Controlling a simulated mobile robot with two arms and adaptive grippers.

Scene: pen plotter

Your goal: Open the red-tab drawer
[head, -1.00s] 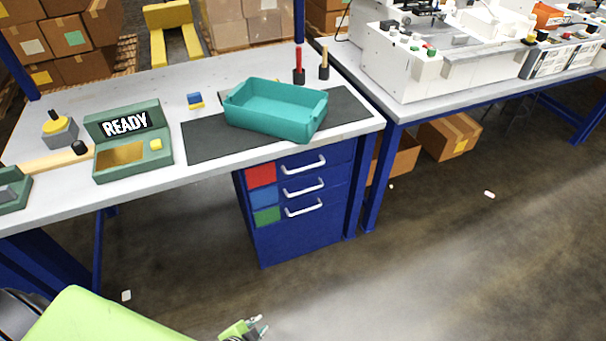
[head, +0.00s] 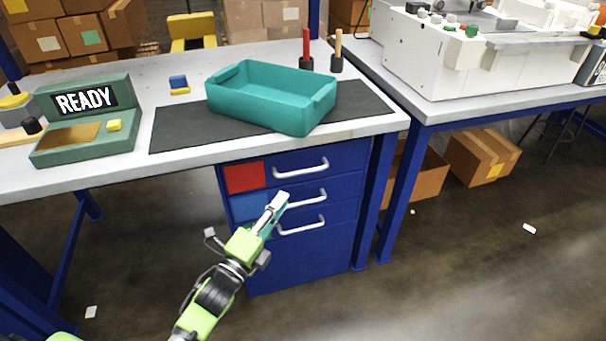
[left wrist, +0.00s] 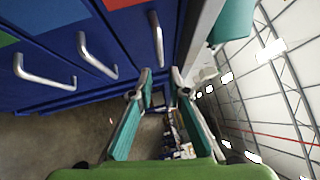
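The red-tab drawer (head: 345,158) is the top one in the blue cabinet under the bench. It looks closed. Its red tab (head: 245,176) and silver handle (head: 301,168) are visible. In the left wrist view the red-tab drawer's handle (left wrist: 158,42) lies just beyond the fingertips, its near end in line with the gap between them. My left gripper (head: 279,202) shows in front of the cabinet, overlapping the middle drawer's handle. In the left wrist view its fingers (left wrist: 162,74) are apart with nothing between them. My right gripper is not in view.
The blue-tab drawer handle (head: 308,195) and a lower handle (head: 302,226) sit below. A teal bin (head: 270,105) stands on the dark mat (head: 180,133) above. The bench's blue leg (head: 384,195) is right of the cabinet. The floor in front is mostly clear.

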